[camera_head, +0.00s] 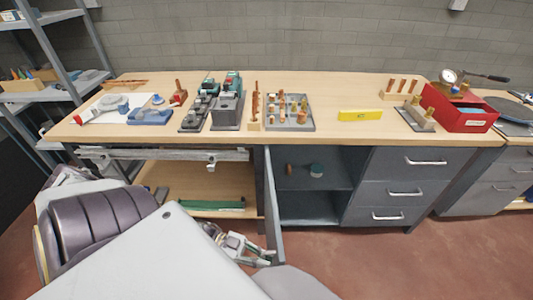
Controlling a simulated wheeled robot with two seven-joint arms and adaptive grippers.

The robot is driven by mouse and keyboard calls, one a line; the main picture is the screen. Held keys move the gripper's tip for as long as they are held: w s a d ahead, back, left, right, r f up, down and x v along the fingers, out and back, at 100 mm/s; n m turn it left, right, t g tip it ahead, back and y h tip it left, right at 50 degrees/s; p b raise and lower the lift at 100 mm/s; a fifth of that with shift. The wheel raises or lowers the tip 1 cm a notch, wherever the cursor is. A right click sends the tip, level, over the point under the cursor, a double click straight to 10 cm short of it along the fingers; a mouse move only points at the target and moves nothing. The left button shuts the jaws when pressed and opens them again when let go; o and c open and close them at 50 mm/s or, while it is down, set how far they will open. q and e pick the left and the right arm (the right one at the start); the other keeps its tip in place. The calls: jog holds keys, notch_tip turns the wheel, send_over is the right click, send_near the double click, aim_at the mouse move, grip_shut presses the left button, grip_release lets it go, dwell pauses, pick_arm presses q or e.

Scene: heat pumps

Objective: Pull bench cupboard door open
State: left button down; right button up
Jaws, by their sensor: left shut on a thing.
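The bench cupboard door (273,205) is dark grey and stands swung out from the bench, seen nearly edge-on. It opens to the left of the cupboard (315,165), and the grey inside with its shelf shows. My left gripper (262,254) is low down at the door's outer face, near its free edge. It is shut on the door handle, which the fingers mostly hide. My right gripper is not in view.
The wooden bench top (345,90) carries tools, blocks and a red box (460,108). Grey drawers (405,185) with bar handles are shut right of the cupboard. An open bay with a green item (215,205) is left of the door. The floor in front right is clear.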

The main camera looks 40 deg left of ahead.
pick_arm(q)
jog(key=c, duration=1.8)
grip_release()
jog(key=shift+o, duration=0.2)
jog(key=shift+a, duration=0.15)
jog(key=v, duration=1.1)
jog(key=shift+s+a, duration=0.2)
jog(key=shift+a, duration=0.15)
jog(key=shift+s, duration=0.1)
